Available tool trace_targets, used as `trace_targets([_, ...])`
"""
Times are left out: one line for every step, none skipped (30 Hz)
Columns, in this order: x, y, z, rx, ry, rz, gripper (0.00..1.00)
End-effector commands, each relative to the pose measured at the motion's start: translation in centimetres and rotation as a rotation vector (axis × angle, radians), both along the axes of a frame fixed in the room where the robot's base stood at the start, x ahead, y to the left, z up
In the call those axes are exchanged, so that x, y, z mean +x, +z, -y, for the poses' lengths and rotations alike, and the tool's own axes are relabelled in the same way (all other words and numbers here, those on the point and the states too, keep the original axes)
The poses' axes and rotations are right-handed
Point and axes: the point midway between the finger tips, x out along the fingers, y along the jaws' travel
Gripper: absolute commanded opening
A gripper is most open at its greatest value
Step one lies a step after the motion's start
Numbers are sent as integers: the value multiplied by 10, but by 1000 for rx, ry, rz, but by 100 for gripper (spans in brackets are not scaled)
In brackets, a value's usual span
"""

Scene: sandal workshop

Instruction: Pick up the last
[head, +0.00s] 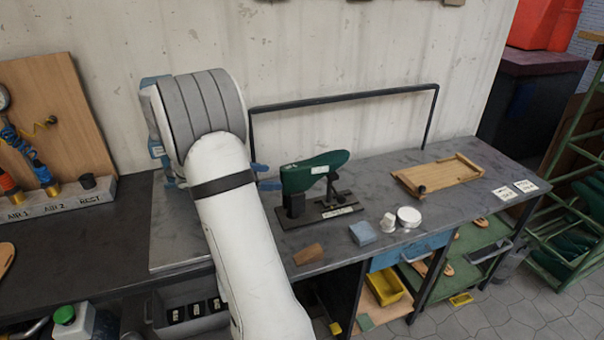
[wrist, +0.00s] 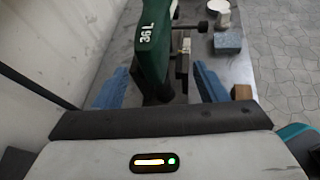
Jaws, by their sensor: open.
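The last (head: 312,172) is a dark green foot form, upside down on a dark stand (head: 292,222) on the workbench. In the wrist view the last (wrist: 152,52) bears the white marking "36 L". My gripper (head: 267,177) is at its left end in the head view, largely hidden behind my arm. In the wrist view my gripper (wrist: 162,76) is open, its blue fingers on either side of the last's near end. A gap shows on each side; I cannot tell whether either finger touches lower down.
On the workbench (head: 390,165) are a brown wedge (head: 309,254), a blue-grey block (head: 362,233), white containers (head: 408,217) and a wooden tray (head: 438,176). A black rail (head: 345,98) runs behind the last. An air-fitting board (head: 55,125) stands at left.

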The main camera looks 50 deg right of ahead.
Motion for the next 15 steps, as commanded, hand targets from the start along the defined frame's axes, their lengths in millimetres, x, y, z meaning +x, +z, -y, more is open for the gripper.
trace_targets([3,-4,6,-12,12,-25,66])
trace_targets([4,-5,8,-17,17,-36,66])
trace_targets([5,-6,12,-23,22,-45,66])
trace_targets([5,-7,15,-26,24,-50,66])
trace_targets([4,-8,18,-27,24,-52,66])
trace_targets([3,-9,22,-28,26,-53,66])
trace_targets([3,-11,26,-28,26,-54,66])
trace_targets([2,-12,29,-28,26,-54,66])
trace_targets([1,-13,32,-28,25,-53,66])
trace_targets([0,-15,35,-28,25,-53,66])
trace_targets([-1,-15,37,-27,25,-53,66])
trace_targets([-1,-17,39,-27,26,-53,66])
trace_targets([-1,-17,41,-27,26,-53,66])
trace_targets([-2,-18,44,-26,26,-52,66])
trace_targets([-3,-20,49,-26,24,-52,66])
